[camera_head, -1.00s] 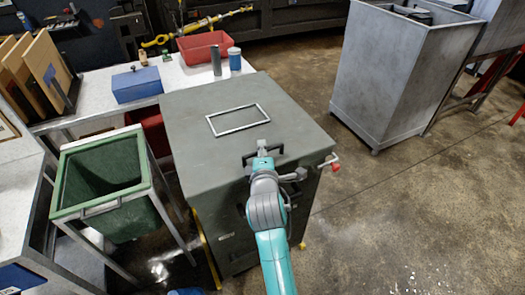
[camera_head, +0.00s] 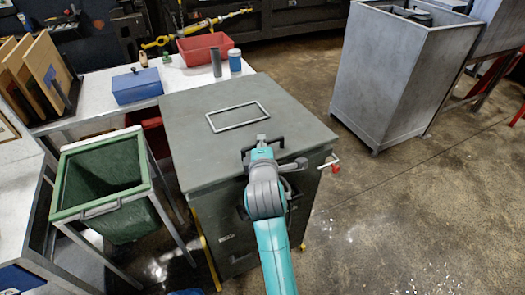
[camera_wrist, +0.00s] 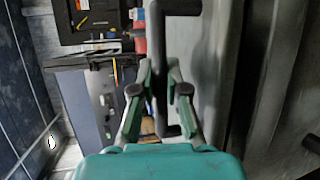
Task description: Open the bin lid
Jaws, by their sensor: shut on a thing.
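The bin is a grey-green compactor box with a flat lid (camera_head: 195,135) on top, in the middle of the head view. The lid's front edge looks slightly raised from the body (camera_head: 225,240). A black bar handle (camera_head: 281,143) sits near the lid's front edge. My gripper (camera_head: 262,141) is at this handle, reaching from the front. In the wrist view my gripper (camera_wrist: 160,72) is shut on the handle's dark bar (camera_wrist: 157,48), which runs between the two fingers. My arm hides part of the handle and the box's front.
A red-knobbed latch (camera_head: 335,168) sticks out at the box's right side. A green bin (camera_head: 70,207) in a metal frame stands close on the left. A worktable (camera_head: 95,82) with a blue box (camera_head: 137,87) and red tray (camera_head: 204,46) is behind.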

